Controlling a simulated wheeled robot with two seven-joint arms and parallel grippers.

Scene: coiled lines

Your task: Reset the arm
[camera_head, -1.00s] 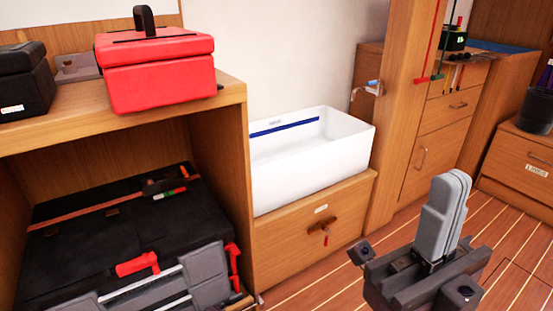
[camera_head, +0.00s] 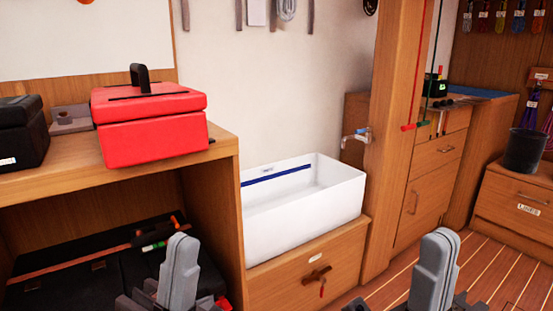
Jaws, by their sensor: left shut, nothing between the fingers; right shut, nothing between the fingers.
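My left gripper (camera_head: 180,268) stands upright at the lower left, its grey fingers together and empty. It shows in front of the lower shelf and the black case. My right gripper (camera_head: 435,272) stands upright at the lower right, its grey fingers also together and empty, in front of the plank floor. Neither gripper visibly touches anything. The lower parts of both are cut off by the bottom edge of the picture.
A red toolbox (camera_head: 150,138) sits on the wooden shelf (camera_head: 60,169). The black case (camera_head: 75,264) lies below. A white bin (camera_head: 310,215) stands on a drawer cabinet (camera_head: 300,262). A wooden post (camera_head: 392,130) rises to its right. Open floor (camera_head: 500,273) lies at right.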

